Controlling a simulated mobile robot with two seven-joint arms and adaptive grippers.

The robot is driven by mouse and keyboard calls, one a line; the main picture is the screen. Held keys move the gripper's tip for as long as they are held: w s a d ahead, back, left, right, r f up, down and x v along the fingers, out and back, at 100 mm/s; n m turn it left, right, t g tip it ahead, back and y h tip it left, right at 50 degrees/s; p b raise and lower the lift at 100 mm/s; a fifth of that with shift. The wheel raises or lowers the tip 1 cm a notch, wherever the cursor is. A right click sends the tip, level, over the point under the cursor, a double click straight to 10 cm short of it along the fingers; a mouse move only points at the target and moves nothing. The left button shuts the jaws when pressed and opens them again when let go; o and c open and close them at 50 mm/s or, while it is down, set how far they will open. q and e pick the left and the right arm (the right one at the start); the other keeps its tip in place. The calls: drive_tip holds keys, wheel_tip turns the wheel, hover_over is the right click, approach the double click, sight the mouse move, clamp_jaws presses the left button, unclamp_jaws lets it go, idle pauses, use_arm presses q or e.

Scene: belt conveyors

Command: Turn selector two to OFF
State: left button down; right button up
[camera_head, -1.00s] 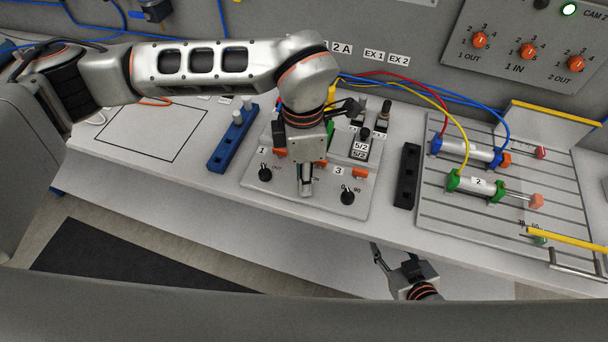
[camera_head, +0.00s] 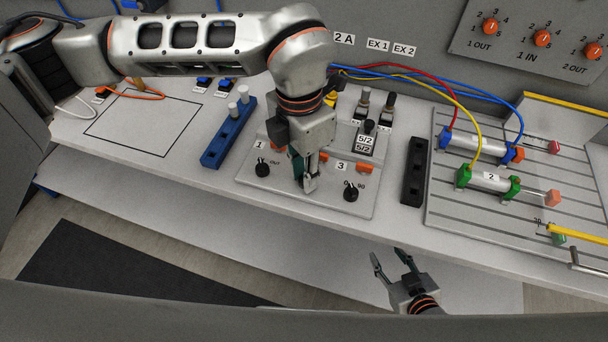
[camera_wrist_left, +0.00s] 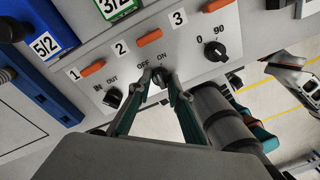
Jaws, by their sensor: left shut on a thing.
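Selector two (camera_wrist_left: 157,78) is a small dark knob below the OFF and ON marks on the grey panel (camera_head: 314,202). My left gripper (camera_head: 309,184) points down at the panel between selectors one and three. In the left wrist view its green-sided fingers (camera_wrist_left: 154,82) close around the knob. The fingers cover much of the knob, so I cannot tell exactly where it points. The fingers and wrist hide it in the head view. My right gripper (camera_head: 391,257) is open and empty, in front of the table's front edge.
Selector one (camera_wrist_left: 113,96), marked IN and OUT, is left of the fingers. Selector three (camera_wrist_left: 215,50), marked 0 and 90, is right. A blue block (camera_head: 228,133) and a black block (camera_head: 413,171) flank the panel. Cylinders (camera_head: 490,179) lie further right.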

sight(300, 179)
use_arm(q)
drive_tip(key=n+b, duration=0.1)
drive_tip(key=n, duration=0.3)
drive_tip(key=shift+b, duration=0.3)
drive_tip(key=shift+s+n+b, duration=0.1)
drive_tip(key=shift+n+b, duration=0.2)
drive_tip(key=shift+n, duration=0.9)
use_arm(e)
drive_tip(key=shift+s+d+f, duration=0.1)
drive_tip(key=shift+s+f, duration=0.1)
drive_tip(key=shift+f, duration=1.2)
use_arm(q)
drive_tip(key=c, duration=1.8)
unclamp_jaws()
drive_tip(key=shift+c, duration=0.2)
use_arm(e)
drive_tip(key=shift+w, duration=0.1)
use_arm(q)
drive_tip(key=shift+r, duration=0.1)
use_arm(e)
drive_tip(key=shift+w+d+r, duration=0.1)
use_arm(q)
wheel_tip(300, 179, up, 12)
drive_tip(key=shift+a, duration=0.35)
